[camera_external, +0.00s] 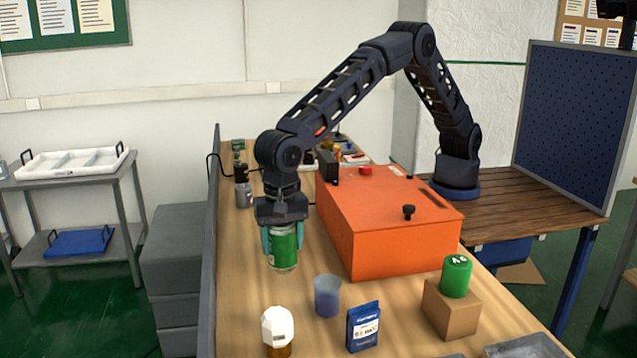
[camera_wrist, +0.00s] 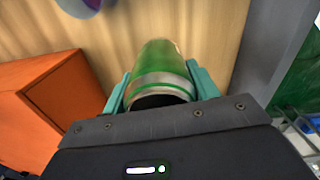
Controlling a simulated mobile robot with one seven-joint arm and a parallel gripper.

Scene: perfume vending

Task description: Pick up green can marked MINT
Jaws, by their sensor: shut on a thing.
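A green can (camera_external: 283,248) with a pale label band and silver rim is between the fingers of my gripper (camera_external: 283,238). My gripper is shut on it, with one teal finger on each side, and the can hangs upright. In the wrist view the green can (camera_wrist: 160,70) shows between the two teal fingers of my gripper (camera_wrist: 160,85). I cannot read MINT on its label. Whether its base touches the table is hard to tell. A second green can (camera_external: 456,276) with white marks stands on a cardboard box at the right.
A large orange box (camera_external: 395,235) stands right of my gripper. In front are a blue-grey cup (camera_external: 327,296), a white-capped bottle (camera_external: 278,330), a blue packet (camera_external: 363,327) and the cardboard box (camera_external: 450,311). A grey panel (camera_external: 209,260) edges the wooden table (camera_external: 235,300) at left.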

